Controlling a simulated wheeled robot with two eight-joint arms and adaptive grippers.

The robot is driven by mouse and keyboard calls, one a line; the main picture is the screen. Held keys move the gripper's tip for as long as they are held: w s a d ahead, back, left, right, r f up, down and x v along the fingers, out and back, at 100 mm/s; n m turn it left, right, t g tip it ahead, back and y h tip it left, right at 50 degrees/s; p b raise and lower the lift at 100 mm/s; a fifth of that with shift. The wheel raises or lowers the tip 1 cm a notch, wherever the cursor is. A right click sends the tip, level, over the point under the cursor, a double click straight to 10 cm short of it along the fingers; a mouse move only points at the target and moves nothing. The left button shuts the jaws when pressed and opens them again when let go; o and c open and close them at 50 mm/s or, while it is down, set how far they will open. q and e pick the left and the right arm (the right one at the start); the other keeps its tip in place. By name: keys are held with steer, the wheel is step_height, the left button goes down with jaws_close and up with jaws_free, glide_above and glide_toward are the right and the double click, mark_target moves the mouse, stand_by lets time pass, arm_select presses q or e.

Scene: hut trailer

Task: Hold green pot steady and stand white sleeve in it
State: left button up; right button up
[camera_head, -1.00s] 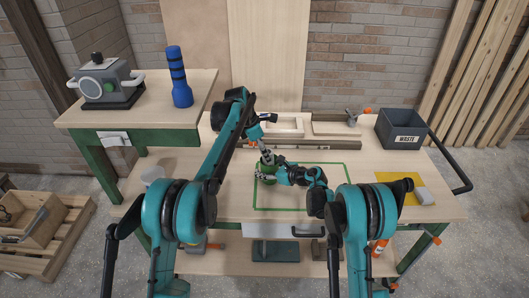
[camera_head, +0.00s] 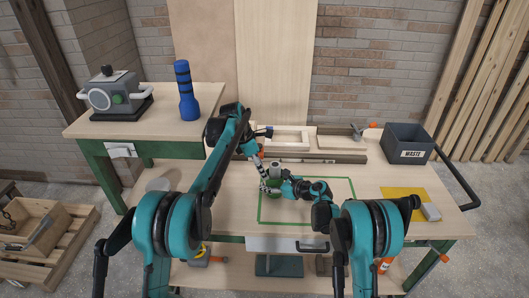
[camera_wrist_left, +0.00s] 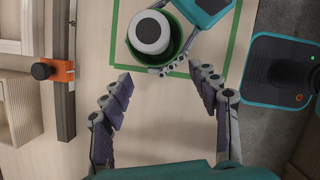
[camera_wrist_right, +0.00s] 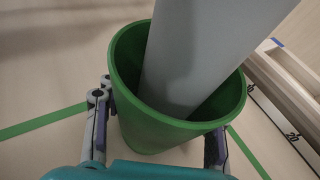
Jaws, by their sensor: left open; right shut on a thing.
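The green pot (camera_head: 273,183) stands on the bench at the left part of the green outline. The white sleeve (camera_wrist_left: 149,32) stands inside the pot, its dark round top facing up. In the right wrist view the sleeve (camera_wrist_right: 195,50) goes down into the pot (camera_wrist_right: 150,110) and looks tilted against the rim. My right gripper (camera_wrist_right: 160,125) is shut around the pot's sides. My left gripper (camera_wrist_left: 161,72) is open and empty, apart from the sleeve. In the head view it is just left of the sleeve (camera_head: 276,170). The pot's floor and the sleeve's lower end are hidden.
A wooden frame (camera_head: 290,138) and rail lie behind the pot. A grey waste bin (camera_head: 408,143) and a yellow mat (camera_head: 405,193) are at the right. A blue bottle (camera_head: 187,92) and a grey machine (camera_head: 113,95) stand on the raised table at left.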

steer(key=o, duration=1.4)
steer(key=shift+c, duration=0.2)
